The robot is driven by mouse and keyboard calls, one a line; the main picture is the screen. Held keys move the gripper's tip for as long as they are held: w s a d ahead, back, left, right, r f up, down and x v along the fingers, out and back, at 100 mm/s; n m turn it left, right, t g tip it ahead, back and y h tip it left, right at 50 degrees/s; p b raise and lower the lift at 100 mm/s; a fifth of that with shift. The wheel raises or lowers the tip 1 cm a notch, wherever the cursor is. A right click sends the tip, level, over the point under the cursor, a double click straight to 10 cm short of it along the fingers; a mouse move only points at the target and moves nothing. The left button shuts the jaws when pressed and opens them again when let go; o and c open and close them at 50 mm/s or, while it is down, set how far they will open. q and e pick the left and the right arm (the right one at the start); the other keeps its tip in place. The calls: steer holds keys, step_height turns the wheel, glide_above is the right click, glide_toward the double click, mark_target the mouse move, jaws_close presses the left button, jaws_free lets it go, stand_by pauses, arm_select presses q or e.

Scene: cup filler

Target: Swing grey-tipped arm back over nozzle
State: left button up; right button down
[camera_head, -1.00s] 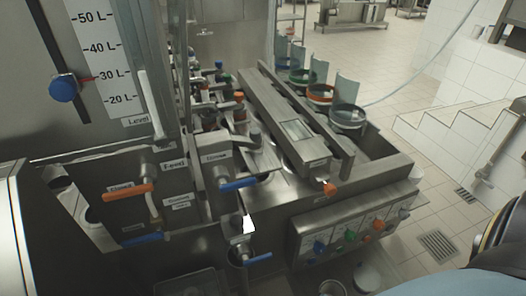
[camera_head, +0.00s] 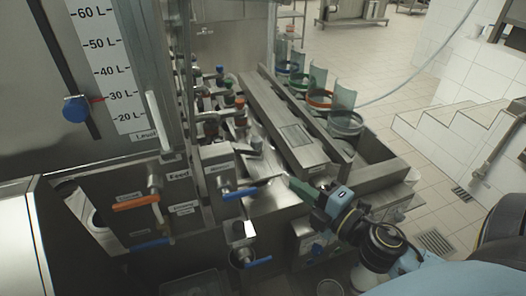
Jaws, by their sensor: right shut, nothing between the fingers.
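The cup filler (camera_head: 282,122) stands in the middle of the head view. A grey knob (camera_head: 255,141) sits near the front left of its long steel cover, and it may be the grey tip; I cannot tell for sure. Blue, green and orange-red knobs (camera_head: 239,102) stand in a row behind it. My right gripper (camera_head: 294,184) comes in from the lower right. My left gripper is out of view. The nozzle is not clearly visible.
A blue-handled valve (camera_head: 238,193) stands left of my right gripper, with an orange-handled valve (camera_head: 136,203) farther left. Rings with clear shields, the nearest grey (camera_head: 345,123), line the right side. A level scale (camera_head: 104,72) is at upper left. Open tiled floor lies right.

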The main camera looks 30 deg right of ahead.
steer(key=n+y, duration=0.1)
steer(key=p, duration=0.4)
glide_toward(243, 145)
steer(key=w+a+r, duration=0.1)
steer(key=w+r, duration=0.1)
steer(key=shift+w+d+f+n, duration=0.15)
steer(key=shift+n, duration=0.15)
steer(key=shift+y, duration=0.3)
